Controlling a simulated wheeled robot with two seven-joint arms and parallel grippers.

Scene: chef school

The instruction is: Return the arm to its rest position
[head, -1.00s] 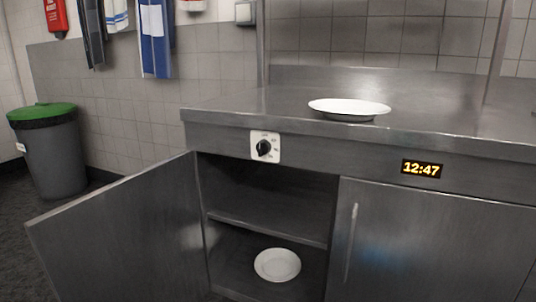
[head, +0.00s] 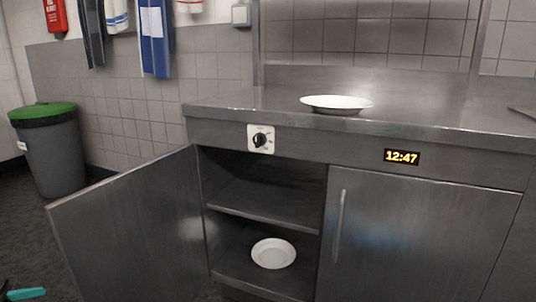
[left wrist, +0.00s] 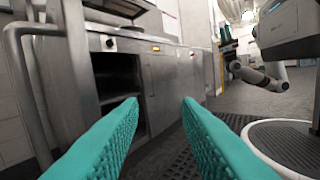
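My left gripper (left wrist: 160,101) is open and empty in the left wrist view, with its two teal fingers spread apart. Part of it also shows at the bottom left corner of the head view (head: 24,294), low in front of the open cabinet door. What looks like my right gripper (left wrist: 226,34) shows small in the left wrist view, with teal fingers pointing up. Whether it is open is too small to tell. It is not in the head view.
An open cabinet door (head: 130,225) juts out at left. A white plate (head: 273,253) lies inside the cabinet on its bottom. Another plate (head: 337,104) rests on the steel counter (head: 240,102). A green-lidded bin (head: 50,155) stands at far left.

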